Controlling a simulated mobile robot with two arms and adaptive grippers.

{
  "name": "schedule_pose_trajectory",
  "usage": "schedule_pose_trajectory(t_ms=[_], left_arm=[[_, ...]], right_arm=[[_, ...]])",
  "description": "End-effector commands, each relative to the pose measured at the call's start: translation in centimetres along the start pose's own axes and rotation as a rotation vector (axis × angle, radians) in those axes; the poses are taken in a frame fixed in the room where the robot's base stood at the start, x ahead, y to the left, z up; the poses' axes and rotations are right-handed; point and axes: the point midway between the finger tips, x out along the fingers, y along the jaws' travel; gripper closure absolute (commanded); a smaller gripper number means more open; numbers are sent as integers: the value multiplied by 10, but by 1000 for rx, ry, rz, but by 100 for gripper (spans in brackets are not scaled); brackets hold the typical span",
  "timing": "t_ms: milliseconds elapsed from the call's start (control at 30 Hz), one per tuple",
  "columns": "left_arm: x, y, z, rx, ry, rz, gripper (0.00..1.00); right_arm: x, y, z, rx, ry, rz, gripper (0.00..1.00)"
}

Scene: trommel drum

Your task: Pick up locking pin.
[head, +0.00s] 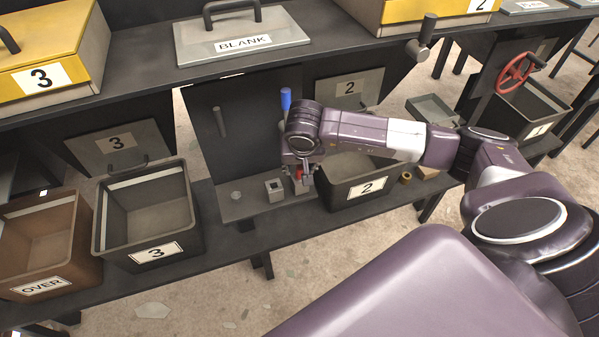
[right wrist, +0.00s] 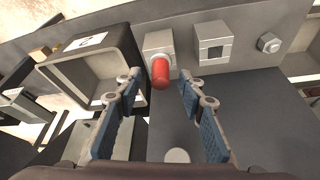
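The locking pin (right wrist: 160,72), as I take it, is the red cylinder standing in a grey block (right wrist: 158,42) in the right wrist view. In the head view a bit of its red (head: 299,174) shows under my right wrist. My right gripper (right wrist: 159,84) is open, its two blue-padded fingers apart on either side of the pin. I see no contact between the fingers and the pin. In the head view my arm hides most of the pin and gripper. My left gripper is not in view.
A grey block with a square hole (right wrist: 213,43) and a hex nut (right wrist: 268,43) sit beside the pin's block. Bin 2 (head: 347,195) stands right of the shelf plate, bin 3 (head: 150,215) left. A blue-handled rod (head: 285,98) stands behind my wrist. The bench (head: 140,66) overhangs above.

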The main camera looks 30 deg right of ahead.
Motion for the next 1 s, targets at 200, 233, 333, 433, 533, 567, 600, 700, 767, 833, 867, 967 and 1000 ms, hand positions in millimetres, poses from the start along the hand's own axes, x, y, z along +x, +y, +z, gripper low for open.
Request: schedule_pose_trajectory(t_ms=[200, 233, 333, 433, 533, 567, 600, 700, 767, 833, 867, 967, 1000], left_arm=[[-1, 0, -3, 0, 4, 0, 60], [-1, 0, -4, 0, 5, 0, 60], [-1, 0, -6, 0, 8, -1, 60], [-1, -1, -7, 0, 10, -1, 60], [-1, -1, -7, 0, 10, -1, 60], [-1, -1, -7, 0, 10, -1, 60], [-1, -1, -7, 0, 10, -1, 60], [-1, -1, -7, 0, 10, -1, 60], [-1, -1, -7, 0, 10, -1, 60], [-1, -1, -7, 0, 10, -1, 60], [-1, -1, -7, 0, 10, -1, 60], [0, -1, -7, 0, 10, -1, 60], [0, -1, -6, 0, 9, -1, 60]], right_arm=[[8, 0, 1, -1, 0, -1, 64], [8, 0, 1, -1, 0, -1, 64], [8, 0, 1, -1, -1, -1, 67], [8, 0, 1, -1, -1, -1, 78], [8, 0, 1, 0, -1, -1, 89], [8, 0, 1, 0, -1, -1, 92], [8, 0, 1, 0, -1, -1, 97], [8, 0, 1, 0, -1, -1, 100], [7, 0, 0, 0, 0, -1, 100], [7, 0, 0, 0, 0, -1, 100], [7, 0, 0, 0, 0, -1, 100], [6, 0, -1, 0, 1, -2, 100], [4, -1, -2, 0, 2, -2, 100]])
